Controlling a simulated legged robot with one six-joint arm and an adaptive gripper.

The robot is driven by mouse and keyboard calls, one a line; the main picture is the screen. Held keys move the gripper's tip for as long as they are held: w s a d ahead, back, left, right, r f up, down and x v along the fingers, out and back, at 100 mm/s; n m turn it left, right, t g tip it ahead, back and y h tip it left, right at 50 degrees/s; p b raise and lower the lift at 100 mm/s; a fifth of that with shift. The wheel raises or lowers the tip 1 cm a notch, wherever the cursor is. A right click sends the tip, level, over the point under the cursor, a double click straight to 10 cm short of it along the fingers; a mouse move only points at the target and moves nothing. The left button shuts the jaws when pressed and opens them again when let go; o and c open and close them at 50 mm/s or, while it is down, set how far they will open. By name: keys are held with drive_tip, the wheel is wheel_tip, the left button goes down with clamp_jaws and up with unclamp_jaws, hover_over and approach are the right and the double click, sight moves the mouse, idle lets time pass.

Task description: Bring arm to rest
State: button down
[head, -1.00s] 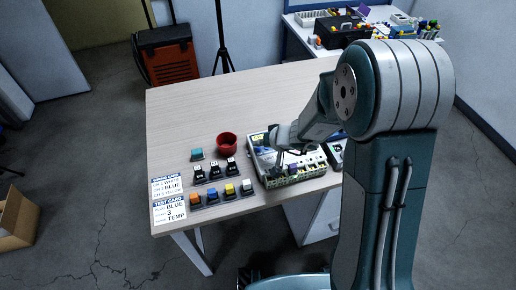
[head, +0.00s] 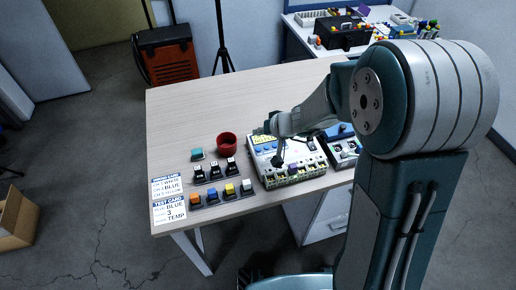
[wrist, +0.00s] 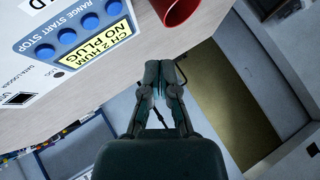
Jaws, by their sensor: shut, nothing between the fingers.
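My gripper (head: 278,164) hangs over the white data logger (head: 262,174) on the table, its fingers closed together and empty. In the wrist view my gripper (wrist: 157,68) shows its fingertips together, apart from anything. There the logger (wrist: 60,75) is at the upper left; its yellow screen (wrist: 108,38) reads "CH 2 HUM NO PLUG", beside blue buttons (wrist: 68,37). Several plugs sit along the logger's front edge. My arm covers part of the table's right side.
A red cup (head: 227,143) stands left of the logger. Coloured plugs (head: 212,194), black-and-white blocks (head: 214,171) and a teal block (head: 197,154) are left of it. Cards (head: 168,208) lie at the corner. Another device (head: 343,152) is to the right. The table's back (head: 215,105) is clear.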

idle(0.6)
drive_tip(key=s+r, duration=0.5)
drive_tip(key=r, duration=0.2)
drive_tip(key=s+d+r+h, duration=0.2)
drive_tip(key=s+d+r, duration=0.1)
drive_tip(key=s, duration=0.3)
drive_tip(key=s+d+r+m+h, duration=0.1)
drive_tip(key=s+d+r+h, duration=0.1)
drive_tip(key=s+d, duration=0.4)
drive_tip(key=s+d+r+h, duration=0.3)
drive_tip(key=s+d+r, duration=0.2)
drive_tip(key=s, duration=0.3)
drive_tip(key=shift+r, duration=0.1)
drive_tip(key=w+a+f+n+g+y, duration=0.1)
drive_tip(key=w+a+f+y, duration=0.15)
drive_tip(key=w+a, duration=0.3)
drive_tip(key=w+a+f+n+y, duration=0.1)
drive_tip(key=w+a+y, duration=0.25)
drive_tip(key=w, duration=0.35)
drive_tip(key=w+a+f+m+t+y, duration=0.1)
drive_tip(key=w+a+f, duration=0.4)
drive_tip(key=w+f, duration=0.5)
drive_tip(key=w, duration=0.2)
drive_tip(key=shift+w, duration=0.3)
